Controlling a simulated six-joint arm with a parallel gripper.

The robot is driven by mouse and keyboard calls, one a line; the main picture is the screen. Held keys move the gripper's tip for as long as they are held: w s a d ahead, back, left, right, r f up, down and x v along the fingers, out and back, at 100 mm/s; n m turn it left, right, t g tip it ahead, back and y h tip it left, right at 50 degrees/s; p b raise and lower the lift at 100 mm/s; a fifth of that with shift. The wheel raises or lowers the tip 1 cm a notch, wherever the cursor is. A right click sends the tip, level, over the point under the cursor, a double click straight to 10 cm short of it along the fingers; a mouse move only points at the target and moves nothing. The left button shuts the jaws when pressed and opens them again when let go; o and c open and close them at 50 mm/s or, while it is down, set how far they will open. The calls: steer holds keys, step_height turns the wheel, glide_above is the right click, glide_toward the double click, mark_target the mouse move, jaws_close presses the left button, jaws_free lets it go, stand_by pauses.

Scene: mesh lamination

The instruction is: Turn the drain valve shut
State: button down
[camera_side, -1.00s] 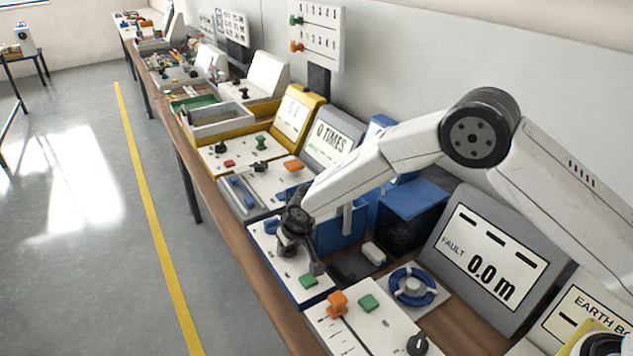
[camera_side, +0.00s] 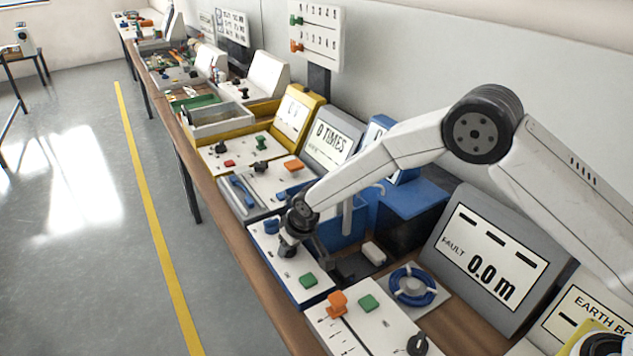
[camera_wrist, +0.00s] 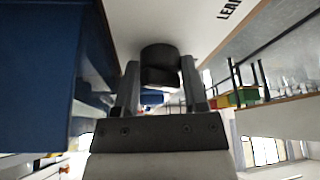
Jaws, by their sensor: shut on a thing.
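My gripper (camera_wrist: 160,76) is shut on a round black knob (camera_wrist: 160,55), with one finger on each side of it. I take this knob to be the drain valve. It stands on a white panel, beside the partly visible letters "LEA". In the side view my gripper (camera_side: 288,248) is low over the blue-edged white panel (camera_side: 282,270), between a blue knob (camera_side: 271,227) and a green button (camera_side: 308,281). My wrist hides most of the black knob there, and its turn angle cannot be read.
A blue tank (camera_side: 408,198) stands behind the panel. Another panel with an orange knob (camera_side: 337,301) is in front. The floor (camera_side: 95,250) left of the bench is clear.

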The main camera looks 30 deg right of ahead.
steer(key=shift+c, duration=0.7)
jaws_free()
steer(key=v, duration=0.7)
steer(key=shift+r, duration=0.35)
steer(key=shift+s, duration=0.15)
